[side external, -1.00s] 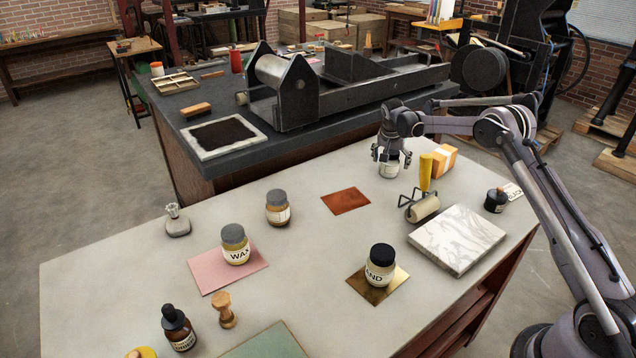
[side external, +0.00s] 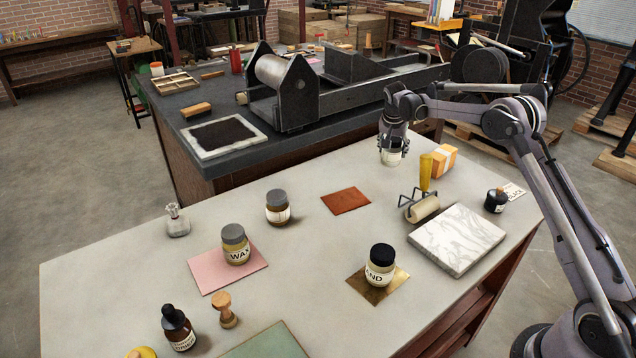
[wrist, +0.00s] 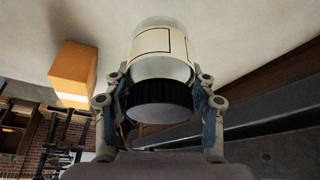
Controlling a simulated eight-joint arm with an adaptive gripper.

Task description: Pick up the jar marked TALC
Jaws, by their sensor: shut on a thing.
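A jar with a white label and a black ridged lid is in my gripper (side external: 393,143); the jar (side external: 391,158) is at the far edge of the pale table. In the wrist view, my gripper (wrist: 160,103) has one finger on each side of the lid, and the jar (wrist: 164,55) extends away from it. The label's visible side shows only part of a dark border, so I cannot read its word. The jar appears to be slightly above the tabletop.
An orange box (side external: 440,160) and a yellow-handled roller (side external: 422,203) stand close to the right. A marble slab (side external: 457,238), the SAND jar (side external: 381,266), the WAX jar (side external: 235,245) and a brown patch (side external: 346,200) are nearer. The dark press bench (side external: 330,150) lies behind.

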